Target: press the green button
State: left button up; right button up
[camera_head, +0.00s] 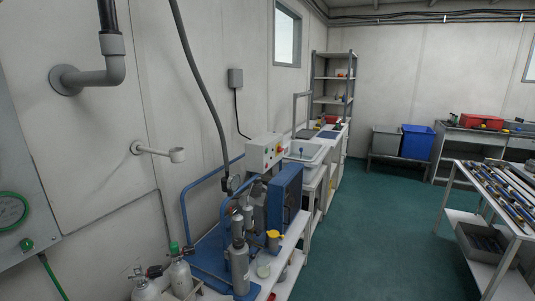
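A pale control box (258,152) stands on the blue machine in the middle of the view. Its right-hand face carries small coloured buttons, red among them; they are too small to tell a green one with certainty. At the left edge, a pale panel (22,150) on the wall carries a round green ring (12,211) and a small green knob (27,244) below it. The panel is cut off by the picture's edge. Neither of my grippers shows.
A blue compressor-like machine (285,195) and grey cylinders (239,265) stand on a pale bench. Pipes stick out from the left wall. Green floor (385,235) is clear between the bench and a trolley (505,230) at the right.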

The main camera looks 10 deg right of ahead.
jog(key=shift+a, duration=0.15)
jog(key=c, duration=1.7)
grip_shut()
